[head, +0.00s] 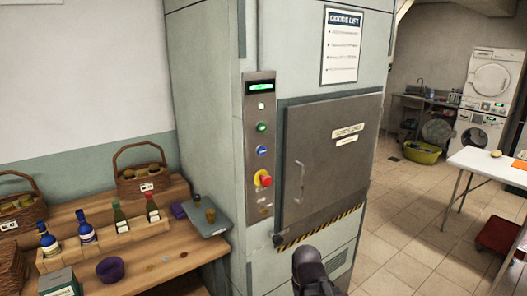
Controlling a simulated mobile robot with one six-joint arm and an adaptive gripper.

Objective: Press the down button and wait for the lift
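The goods lift (355,165) stands in the middle, a grey-green cabinet with a closed grey hatch door. To the left of the door is a metal control panel (260,145). It has a lit green display (261,87) at the top, too small to read. Below it are a small green light or button (261,106), a green button (262,127), a blue button (262,151) and a red emergency stop (264,179) on yellow. I cannot read which one is the down button. A dark part of my arm shows at the bottom centre, below the door. My gripper is not visible.
A wooden shelf (165,275) with baskets, bottles and a purple bowl (110,269) stands close on the left. A white table (490,163) and red trolley (497,236) stand right. Washing machines (485,97) are behind. Tiled floor between is clear.

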